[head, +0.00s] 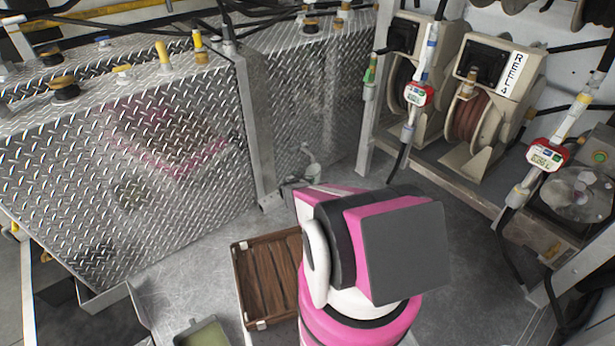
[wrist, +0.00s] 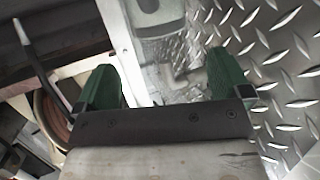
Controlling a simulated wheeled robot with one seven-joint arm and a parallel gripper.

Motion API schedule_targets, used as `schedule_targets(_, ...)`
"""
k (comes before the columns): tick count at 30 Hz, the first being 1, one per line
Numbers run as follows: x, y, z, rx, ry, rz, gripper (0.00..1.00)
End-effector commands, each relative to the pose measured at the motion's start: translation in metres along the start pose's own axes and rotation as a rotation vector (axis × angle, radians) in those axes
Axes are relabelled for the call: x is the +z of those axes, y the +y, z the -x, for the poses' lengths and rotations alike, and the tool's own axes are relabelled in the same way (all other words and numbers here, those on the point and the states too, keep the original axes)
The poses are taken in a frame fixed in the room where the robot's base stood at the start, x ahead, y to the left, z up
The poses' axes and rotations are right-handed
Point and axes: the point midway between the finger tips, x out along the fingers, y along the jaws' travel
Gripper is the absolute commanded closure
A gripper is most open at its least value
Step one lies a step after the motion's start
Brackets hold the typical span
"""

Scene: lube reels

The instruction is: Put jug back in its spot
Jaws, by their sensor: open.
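My gripper (wrist: 162,80) shows in the wrist view with its two green fingers wide apart and nothing held between them. In the head view my pink and black arm hides it. I cannot clearly pick out the jug. A small grey fixture (head: 309,158) stands at the foot of the diamond-plate tank, just beyond my arm; I cannot tell whether it is part of a jug. In the wrist view a pale grey shape (wrist: 165,22) lies beyond the gap between the fingers, apart from them, and is too unclear to name.
Diamond-plate tanks (head: 130,160) fill the left and back. Hose reels (head: 482,105) and red-collared dispensing nozzles (head: 418,95) line the right. A brown slatted tray (head: 268,278) lies left of my arm, near an olive-topped container (head: 203,334). Bare metal floor (head: 195,255) shows between.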

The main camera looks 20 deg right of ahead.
Motion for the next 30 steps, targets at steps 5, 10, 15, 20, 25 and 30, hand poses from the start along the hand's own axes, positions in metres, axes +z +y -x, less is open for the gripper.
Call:
schedule_targets(5, -0.001, 0.001, 0.031, 0.0, 0.0, 0.001, 0.04)
schedule_targets(10, 0.0, 0.0, 0.045, 0.0, 0.0, 0.001, 0.04)
schedule_targets(15, -0.018, 0.007, 0.056, 0.037, -0.012, 0.022, 0.04)
schedule_targets(20, -0.061, 0.028, 0.082, 0.138, -0.076, 0.094, 0.04)
schedule_targets(25, -0.109, 0.055, 0.126, 0.247, -0.232, 0.207, 0.04)
schedule_targets(30, -0.147, 0.08, 0.182, 0.278, -0.467, 0.338, 0.04)
